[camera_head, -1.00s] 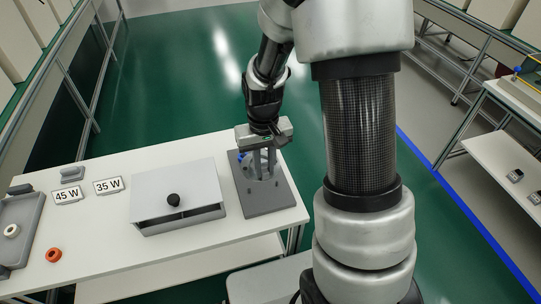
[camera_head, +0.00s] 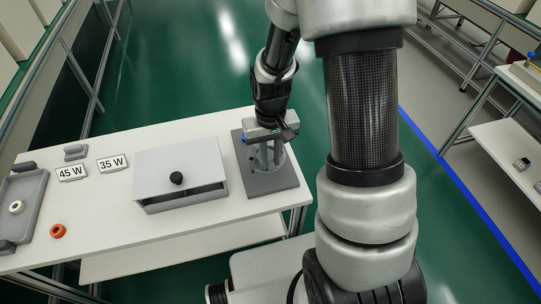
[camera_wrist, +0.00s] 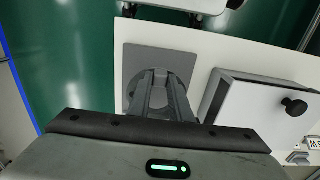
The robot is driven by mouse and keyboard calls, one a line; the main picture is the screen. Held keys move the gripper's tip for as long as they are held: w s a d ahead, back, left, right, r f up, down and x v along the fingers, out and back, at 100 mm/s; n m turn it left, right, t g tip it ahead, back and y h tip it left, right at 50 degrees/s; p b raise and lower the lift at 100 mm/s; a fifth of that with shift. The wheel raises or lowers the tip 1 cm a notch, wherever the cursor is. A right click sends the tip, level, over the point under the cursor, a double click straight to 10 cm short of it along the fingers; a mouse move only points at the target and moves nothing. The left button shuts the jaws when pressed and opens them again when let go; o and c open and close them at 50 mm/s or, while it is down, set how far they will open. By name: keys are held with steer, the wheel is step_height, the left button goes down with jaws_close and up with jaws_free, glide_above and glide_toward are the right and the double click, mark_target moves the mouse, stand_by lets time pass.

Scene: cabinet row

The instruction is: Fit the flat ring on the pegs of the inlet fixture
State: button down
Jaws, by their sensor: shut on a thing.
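The inlet fixture is a dark grey plate (camera_head: 280,184) at the right end of the white table; the wrist view also shows the plate (camera_wrist: 135,58). My gripper (camera_head: 266,160) points down over the plate. In the wrist view my fingers (camera_wrist: 164,76) are close together over a round grey part (camera_wrist: 143,84). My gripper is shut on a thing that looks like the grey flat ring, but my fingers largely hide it. I cannot tell whether the ring touches the pegs, which are hidden. A small blue spot shows at my gripper's left.
A white box with a black knob (camera_head: 177,178) stands left of the fixture. Further left are the 35 W sign (camera_head: 112,163), the 45 W sign (camera_head: 72,173), an orange ring (camera_head: 57,231) and a grey tray (camera_head: 35,205) holding a white ring (camera_head: 16,207).

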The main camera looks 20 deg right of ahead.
steer(key=shift+f+b, duration=0.8)
steer(key=shift+f, duration=0.65)
steer(key=shift+f+b, duration=1.45)
steer(key=shift+f, duration=0.3)
steer(key=c, duration=1.5)
jaws_free()
steer(key=shift+c, duration=0.2)
step_height(320, 180, up, 18)
steer(key=p, duration=0.3)
steer(key=shift+f, duration=0.25)
steer(key=s+r+t+p, duration=0.2)
steer(key=s+r+p, duration=0.3)
steer(key=r, duration=0.8)
steer(key=s+r+t+p, duration=0.3)
steer(key=s+r+p, duration=0.3)
steer(key=r, duration=0.6)
steer(key=s, duration=0.2)
steer(key=shift+s+r+t, duration=0.3)
steer(key=shift+s+r, duration=0.05)
steer(key=shift+s, duration=0.05)
